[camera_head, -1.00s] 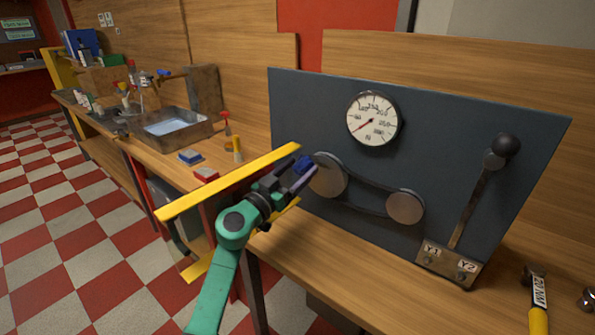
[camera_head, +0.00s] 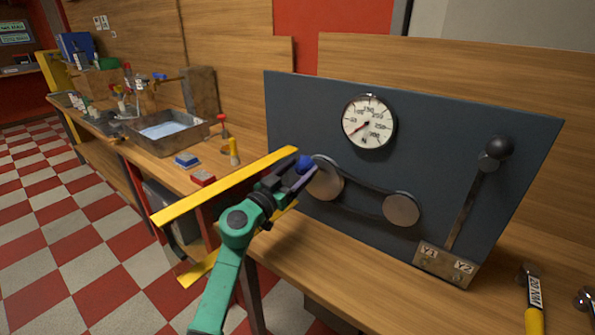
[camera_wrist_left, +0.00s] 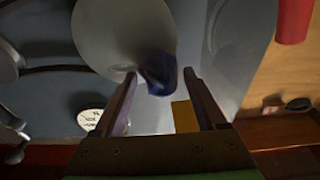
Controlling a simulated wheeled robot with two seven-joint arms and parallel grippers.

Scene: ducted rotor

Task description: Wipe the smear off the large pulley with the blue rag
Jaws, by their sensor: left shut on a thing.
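My left gripper (camera_head: 302,175) is shut on the blue rag (camera_head: 305,162) at the upper left edge of the large pulley. In the left wrist view the rag (camera_wrist_left: 160,74) shows between my fingertips (camera_wrist_left: 161,82), against the lower right part of the pulley face (camera_wrist_left: 112,32). It looks close to the face; I cannot tell whether it touches. I cannot make out the smear. My right gripper is not in view.
The panel (camera_head: 300,110) carries a round gauge (camera_head: 369,122) and a lever (camera_head: 480,185) with a black knob. A yellow-handled tool (camera_head: 534,305) lies at the bench's right. A metal basin (camera_head: 165,131) and blue and red blocks stand on the left bench.

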